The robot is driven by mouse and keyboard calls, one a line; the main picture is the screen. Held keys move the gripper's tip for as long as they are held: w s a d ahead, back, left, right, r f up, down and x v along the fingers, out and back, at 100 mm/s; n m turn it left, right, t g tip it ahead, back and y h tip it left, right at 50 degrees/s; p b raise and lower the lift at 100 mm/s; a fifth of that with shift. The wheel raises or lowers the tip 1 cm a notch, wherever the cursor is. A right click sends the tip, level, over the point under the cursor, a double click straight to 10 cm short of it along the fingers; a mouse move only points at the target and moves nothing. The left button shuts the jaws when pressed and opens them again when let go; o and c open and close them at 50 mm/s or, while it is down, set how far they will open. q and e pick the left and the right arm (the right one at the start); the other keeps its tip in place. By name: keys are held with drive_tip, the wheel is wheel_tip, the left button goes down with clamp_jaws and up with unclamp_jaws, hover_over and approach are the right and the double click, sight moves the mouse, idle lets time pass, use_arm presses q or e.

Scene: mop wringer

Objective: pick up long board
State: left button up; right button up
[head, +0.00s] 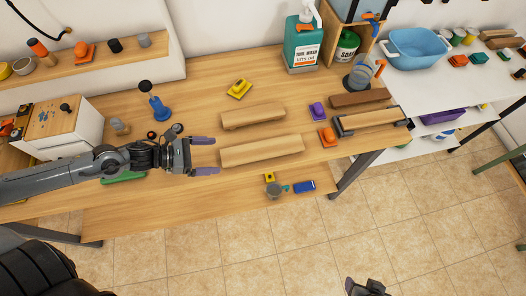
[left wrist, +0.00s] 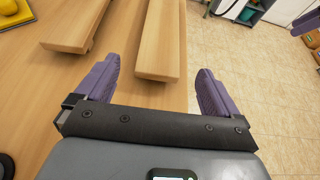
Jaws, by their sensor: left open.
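A long light-wood board (head: 262,150) lies on the wooden workbench. It is the longer of the two light boards there; the shorter board (head: 253,115) lies behind it. My left gripper (head: 206,155) is open at the left end of the long board, with its purple fingers pointing toward it. In the left wrist view, the long board (left wrist: 158,42) runs away from between the open fingers (left wrist: 158,66), and the shorter board (left wrist: 76,24) lies to the left. The fingers do not appear to touch the long board. A dark part at the head view's bottom edge may be my right gripper (head: 368,288); its jaws are unclear.
A yellow block (head: 239,89), purple block (head: 316,111) and orange block (head: 327,137) surround the boards. A blue block (head: 304,186) and grey round item (head: 274,190) sit near the front edge. A dark board (head: 360,98) lies at right; a blue-based tool (head: 159,109) stands behind my arm.

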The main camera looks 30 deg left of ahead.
sight(235, 155)
use_arm(q)
drive_tip(key=shift+b+x, duration=0.7)
drive_tip(key=shift+x, duration=0.95)
drive_tip(key=shift+w+d, duration=0.1)
drive_tip(key=shift+f, duration=0.1)
drive_tip(key=shift+w+d+f+b, duration=0.2)
drive_tip(key=shift+w+d+b, duration=0.1)
drive_tip(key=shift+w+d, duration=0.1)
drive_tip(key=shift+x, duration=1.5)
drive_tip(key=shift+w+d+f, duration=0.2)
drive_tip(key=shift+w+d, duration=0.05)
drive_tip(key=shift+d, duration=0.1)
drive_tip(key=c, duration=1.1)
drive_tip(key=shift+c, duration=0.2)
